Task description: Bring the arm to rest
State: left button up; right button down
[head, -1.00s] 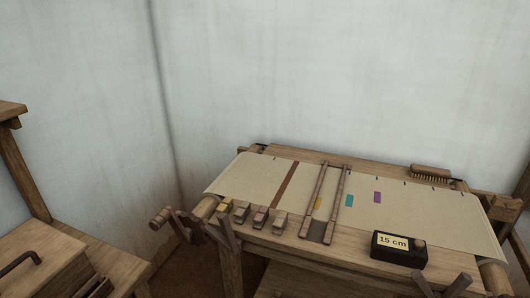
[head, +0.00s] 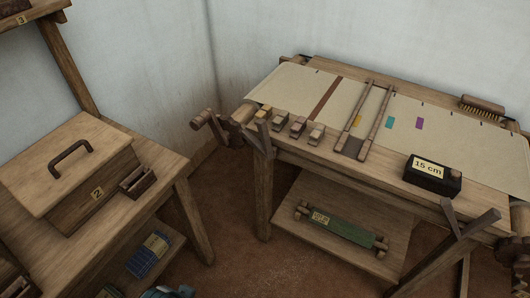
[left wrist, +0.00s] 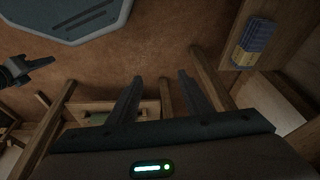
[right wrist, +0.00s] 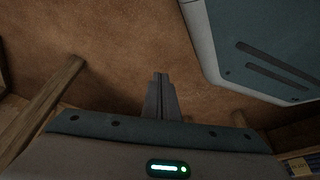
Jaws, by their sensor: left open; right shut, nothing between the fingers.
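My left gripper (left wrist: 160,76) shows in the left wrist view with its two fingers apart and nothing between them. My right gripper (right wrist: 158,76) shows in the right wrist view with its fingers together and empty, over the brown floor. Neither gripper is clearly seen in the head view; a small dark teal shape at its bottom edge is too cut off to tell. The loom (head: 300,150) stands at the right in the head view, with cream cloth (head: 290,85) across its top. Neither gripper touches anything that I can see.
A wooden table (head: 165,170) at left bears a lidded box (head: 60,160) marked 2 and a small tray (head: 137,182). A black "15 cm" box (head: 432,175) sits on the loom's front. A green roll (head: 340,226) lies on the lower shelf. Floor (head: 235,200) between is open.

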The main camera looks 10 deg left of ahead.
pick_arm(q)
jog(key=d+f+t+p, duration=0.1)
jog(key=d+f, duration=0.2)
jog(key=f, duration=2.5)
jog(key=shift+f+t+h+p, duration=0.3)
jog(key=shift+h+p, duration=0.1)
pick_arm(e)
jog(key=shift+w+a+r+t+y, duration=0.15)
jog(key=shift+w+a+r+t, duration=0.1)
jog(key=shift+w+a+t, duration=0.25)
jog(key=shift+w+a+r+t+y, duration=0.2)
jog(key=shift+w+a+r, duration=0.1)
jog(key=shift+a, duration=0.25)
pick_arm(q)
jog(key=shift+w, duration=0.1)
pick_arm(e)
jog(key=shift+s, duration=0.1)
jog(key=shift+w, duration=0.3)
jog(key=shift+s, duration=0.25)
jog(key=shift+w, duration=0.2)
